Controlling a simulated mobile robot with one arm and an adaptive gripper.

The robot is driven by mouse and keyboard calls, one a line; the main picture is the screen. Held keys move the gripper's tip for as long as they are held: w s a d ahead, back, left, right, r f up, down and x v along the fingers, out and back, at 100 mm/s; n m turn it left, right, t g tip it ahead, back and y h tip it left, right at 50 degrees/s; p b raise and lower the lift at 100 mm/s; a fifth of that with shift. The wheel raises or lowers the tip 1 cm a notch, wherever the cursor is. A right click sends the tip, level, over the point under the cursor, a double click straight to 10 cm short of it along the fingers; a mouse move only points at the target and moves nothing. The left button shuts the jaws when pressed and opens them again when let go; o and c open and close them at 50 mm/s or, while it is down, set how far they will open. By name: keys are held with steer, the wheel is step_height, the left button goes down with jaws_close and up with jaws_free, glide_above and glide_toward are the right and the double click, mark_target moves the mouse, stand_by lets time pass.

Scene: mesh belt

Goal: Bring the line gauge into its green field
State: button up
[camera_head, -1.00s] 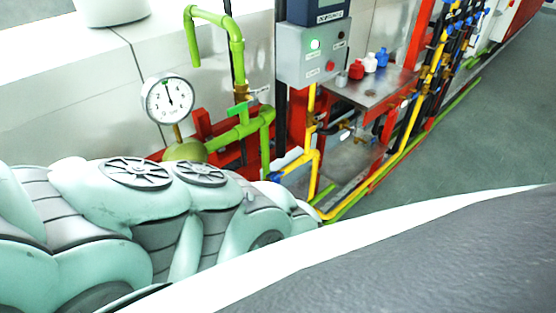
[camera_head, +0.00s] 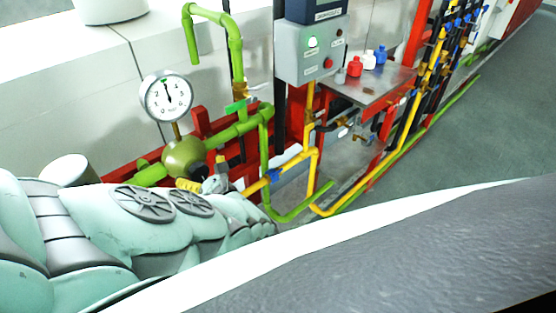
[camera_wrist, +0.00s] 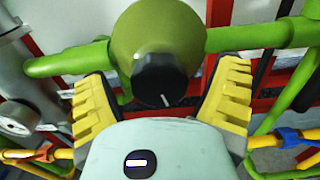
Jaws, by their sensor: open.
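The line gauge (camera_head: 167,96) is a round white dial with a black needle pointing up, near a small green mark at the top of the scale. It stands on a stem above an olive-green round valve body (camera_head: 180,158). A black knob (camera_wrist: 160,78) with a white line faces the wrist camera on that body; the line points down and slightly right. My gripper (camera_wrist: 165,90) is open, its yellow ribbed fingers on either side of the knob with gaps visible. In the head view, my gripper (camera_head: 205,174) is just in front of the valve body, partly hidden by my arm.
Green pipes (camera_head: 238,130) and yellow pipes (camera_head: 312,165) run close right of the valve. A grey control box (camera_head: 312,50) with a lit green lamp hangs above. A metal shelf (camera_head: 375,88) holds small bottles. The floor at right is clear.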

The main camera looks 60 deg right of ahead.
steer(key=shift+w, duration=0.45)
steer(key=c, duration=1.2)
